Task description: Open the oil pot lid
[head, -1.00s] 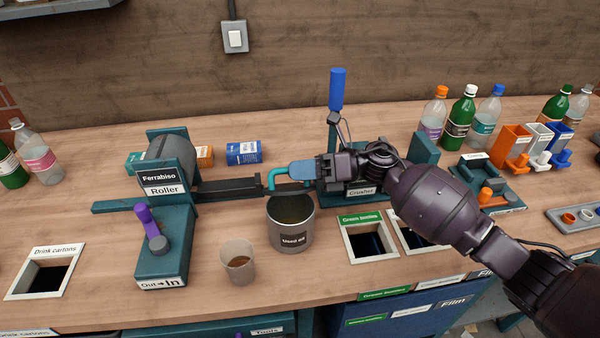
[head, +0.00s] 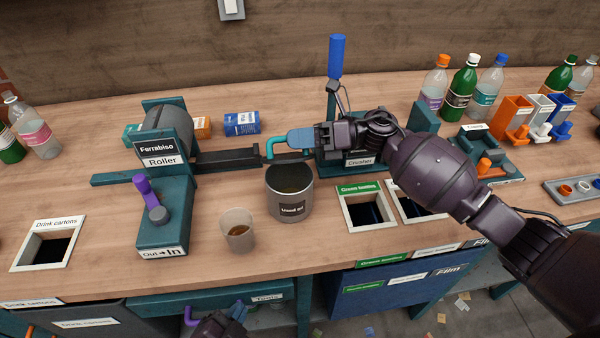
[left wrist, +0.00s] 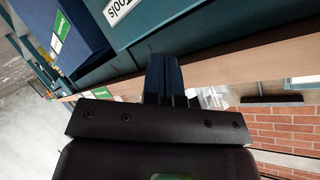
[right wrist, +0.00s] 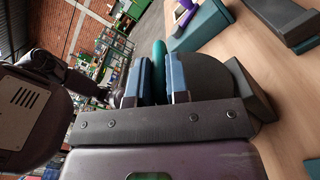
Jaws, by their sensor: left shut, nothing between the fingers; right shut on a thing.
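The used oil pot (head: 289,204) is a grey cylinder on the bench. Its top is open in the head view and brown oil shows inside. My right gripper (head: 290,142) is above the pot's back rim, shut on the teal lid handle (head: 272,152). In the right wrist view the teal handle (right wrist: 152,68) is between the blue fingers, beside a dark grey rounded surface (right wrist: 215,75). The lid plate is mostly hidden in the head view. My left gripper (head: 238,310) is low, in front of the bench edge. Its fingers (left wrist: 165,82) are shut and empty.
A cup with brown liquid (head: 238,232) stands left of the pot. The roller (head: 165,205) with its purple lever is further left. The crusher (head: 350,170) is behind my right gripper. The green-bottle opening (head: 358,190) is right of the pot. A tools drawer (head: 210,299) is below the bench.

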